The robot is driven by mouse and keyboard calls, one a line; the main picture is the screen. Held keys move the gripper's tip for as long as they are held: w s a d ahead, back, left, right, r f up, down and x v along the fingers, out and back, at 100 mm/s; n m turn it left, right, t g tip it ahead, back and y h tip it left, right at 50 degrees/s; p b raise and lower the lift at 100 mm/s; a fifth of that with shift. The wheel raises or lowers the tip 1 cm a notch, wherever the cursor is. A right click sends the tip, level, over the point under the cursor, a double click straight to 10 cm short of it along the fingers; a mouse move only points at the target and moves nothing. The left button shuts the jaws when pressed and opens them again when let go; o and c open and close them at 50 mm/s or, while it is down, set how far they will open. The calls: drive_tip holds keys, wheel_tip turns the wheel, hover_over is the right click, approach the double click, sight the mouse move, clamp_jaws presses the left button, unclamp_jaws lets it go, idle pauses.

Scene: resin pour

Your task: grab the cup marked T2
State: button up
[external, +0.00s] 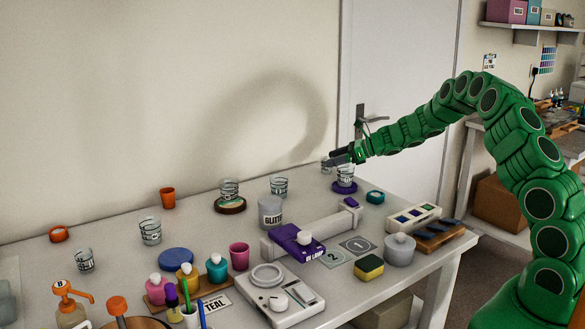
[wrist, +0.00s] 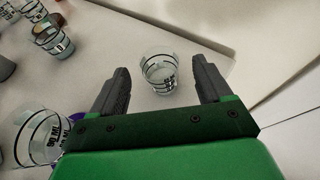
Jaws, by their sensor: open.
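Several clear cups with black markings stand on the table; I cannot read T2 on any of them. In the wrist view one clear cup (wrist: 158,74) appears between the two fingers of my open gripper (wrist: 161,71), with a gap on each side. In the external view my gripper (external: 338,157) is at the back right of the table, and a cup (external: 326,166) shows partly behind it. Another clear cup (external: 346,173) stands on a purple disc (external: 344,188) just below my gripper; it shows at lower left in the wrist view (wrist: 32,132).
Other clear cups (external: 279,186) (external: 229,188) (external: 150,232) stand to the left. A grey glitter tub (external: 270,212), a scale (external: 285,305) and a teal ring (external: 375,197) are nearer the front. The wall and door (external: 400,60) are close behind my gripper.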

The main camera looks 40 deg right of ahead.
sight(324, 157)
drive_tip(key=shift+r+x, duration=0.15)
drive_tip(key=shift+x, duration=1.05)
drive_tip(key=shift+r+x, duration=0.15)
drive_tip(key=shift+x, duration=1.05)
drive_tip(key=shift+a, duration=0.1)
drive_tip(key=shift+c, duration=0.3)
drive_tip(key=c, duration=1)
drive_tip(key=shift+r, duration=0.55)
wheel_tip(324, 157, up, 2)
drive_tip(key=shift+r, duration=0.15)
drive_tip(key=s+r, duration=0.9)
drive_tip(key=s, duration=0.4)
drive_tip(key=shift+s+r, duration=0.3)
drive_tip(key=shift+s, duration=0.1)
